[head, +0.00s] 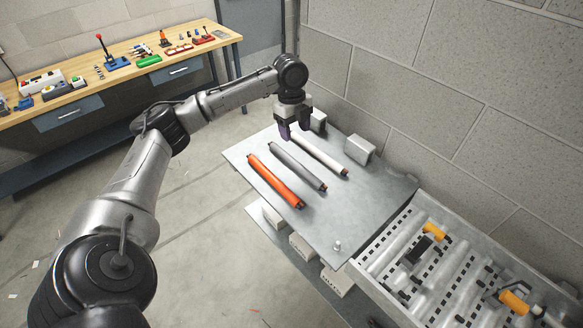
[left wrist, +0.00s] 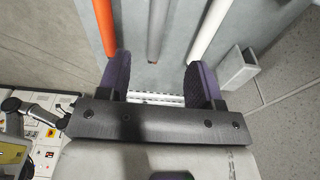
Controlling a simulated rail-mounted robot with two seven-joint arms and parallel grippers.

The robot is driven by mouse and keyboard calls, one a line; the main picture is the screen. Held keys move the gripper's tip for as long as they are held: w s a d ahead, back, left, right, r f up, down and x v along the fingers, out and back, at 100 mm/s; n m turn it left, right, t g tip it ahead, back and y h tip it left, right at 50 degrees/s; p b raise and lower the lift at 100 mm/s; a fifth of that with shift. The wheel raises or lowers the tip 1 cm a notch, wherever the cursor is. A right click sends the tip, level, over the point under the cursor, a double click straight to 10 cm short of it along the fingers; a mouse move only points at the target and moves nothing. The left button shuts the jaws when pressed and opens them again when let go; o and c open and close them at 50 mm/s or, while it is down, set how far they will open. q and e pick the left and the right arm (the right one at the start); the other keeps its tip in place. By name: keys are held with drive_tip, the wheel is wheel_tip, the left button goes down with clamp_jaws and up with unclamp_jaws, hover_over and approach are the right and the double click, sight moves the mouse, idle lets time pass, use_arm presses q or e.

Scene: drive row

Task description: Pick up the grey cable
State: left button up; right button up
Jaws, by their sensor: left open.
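The grey cable (head: 298,166) is a straight grey rod with dark ends. It lies on a metal shelf (head: 318,221) between an orange cable (head: 275,181) and a white cable (head: 319,154). My left gripper (head: 294,134) is open above the far ends of the grey and white cables. In the left wrist view the grey cable (left wrist: 158,28) runs towards the gap between the open purple fingers (left wrist: 160,80), with nothing held. The orange cable (left wrist: 103,28) and the white cable (left wrist: 208,30) run towards the left and right fingers. I cannot tell the gripper's height. My right gripper is not in view.
A metal block (head: 359,149) stands near the wall side of the shelf. A slotted tray (head: 440,262) with yellow-handled parts adjoins the shelf at the right. A workbench (head: 120,62) with tools stands at the back left. The shelf's near part is mostly bare.

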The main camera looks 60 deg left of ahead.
use_arm(q)
hover_over(295, 162)
drive_tip(key=f, duration=0.4)
drive_tip(key=a+f, duration=0.1)
drive_tip(key=f, duration=0.2)
drive_tip(key=shift+w, duration=0.1)
drive_tip(key=shift+d+f+p, duration=0.25)
drive_tip(key=shift+f, duration=1.3)
drive_tip(key=shift+d+f+p, duration=0.2)
drive_tip(key=shift+f, duration=1.3)
drive_tip(key=shift+r, duration=0.1)
clamp_jaws()
